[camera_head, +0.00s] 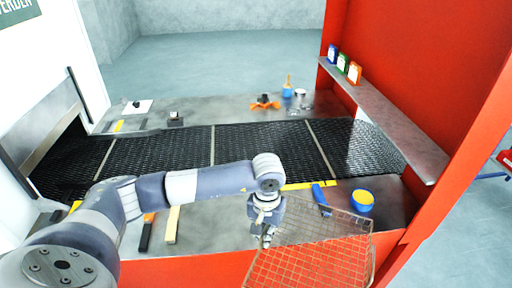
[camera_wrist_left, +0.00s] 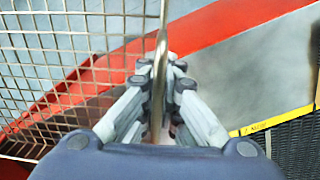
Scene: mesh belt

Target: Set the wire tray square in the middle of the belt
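The wire tray (camera_head: 318,256) hangs at the front edge of the metal bench, partly in front of the red panel, tilted and clear of the belt. My left gripper (camera_head: 267,235) is at its left rim. In the left wrist view the fingers (camera_wrist_left: 160,70) stand on both sides of the rim, closed on it, and the tray's mesh (camera_wrist_left: 60,60) spreads to the left. The black mesh belt (camera_head: 262,142) runs across the bench behind, with pale cross bars; its middle is bare. My right gripper is not in view.
A blue and yellow bowl (camera_head: 362,201) and a blue tool (camera_head: 321,198) lie near the tray on the front strip. Yellow and dark bars (camera_head: 171,225) lie left. An orange knob (camera_head: 264,103) and blue bottle (camera_head: 287,90) are behind the belt. A shelf (camera_head: 385,115) overhangs the right end.

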